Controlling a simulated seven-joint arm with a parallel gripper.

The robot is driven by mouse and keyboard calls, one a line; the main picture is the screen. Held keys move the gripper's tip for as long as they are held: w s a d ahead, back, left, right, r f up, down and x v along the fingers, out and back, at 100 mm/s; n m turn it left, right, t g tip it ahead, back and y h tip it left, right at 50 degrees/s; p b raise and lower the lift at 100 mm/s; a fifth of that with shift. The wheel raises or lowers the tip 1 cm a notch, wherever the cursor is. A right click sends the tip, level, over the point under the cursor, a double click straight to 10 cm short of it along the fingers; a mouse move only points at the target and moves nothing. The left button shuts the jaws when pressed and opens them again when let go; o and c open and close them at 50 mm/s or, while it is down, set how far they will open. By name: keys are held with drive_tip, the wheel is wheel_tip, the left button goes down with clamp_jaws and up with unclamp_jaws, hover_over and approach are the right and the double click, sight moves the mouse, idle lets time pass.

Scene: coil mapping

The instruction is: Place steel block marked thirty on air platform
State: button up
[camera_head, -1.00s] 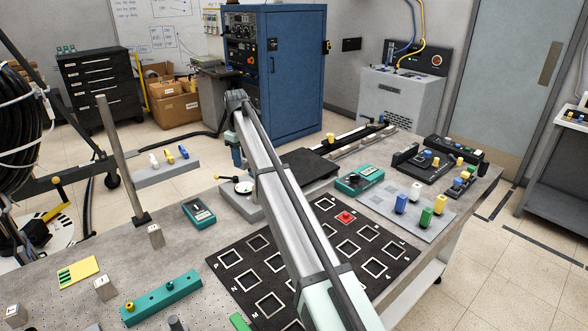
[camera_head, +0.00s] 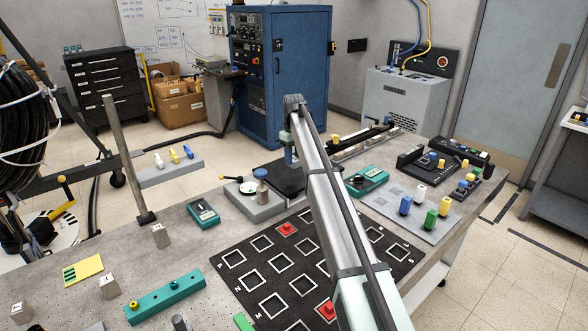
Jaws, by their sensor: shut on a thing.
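My gripper (camera_head: 290,156) hangs from the arm's far end, partly hidden by the arm. It is over the near part of a flat black platform (camera_head: 284,182), which I take to be the air platform. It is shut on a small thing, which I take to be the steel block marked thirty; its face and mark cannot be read. I cannot tell whether the thing touches the platform. Other steel blocks stand on the left of the table: one near the post (camera_head: 160,236), one nearer (camera_head: 110,286) and one at the near left edge (camera_head: 17,312).
A grey stand (camera_head: 256,209) with a round dial and a blue-topped cylinder is left of the platform. A teal box (camera_head: 367,181) is to its right. A black grid board (camera_head: 228,271) with red-knobbed pieces lies nearer. A metal post (camera_head: 124,160) rises at left.

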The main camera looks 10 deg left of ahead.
sight(293, 167)
drive_tip(key=shift+f, duration=2.6)
drive_tip(key=shift+f, duration=0.15)
drive_tip(key=o, duration=1.1)
wheel_tip(293, 167, up, 12)
drive_tip(key=shift+r, duration=0.2)
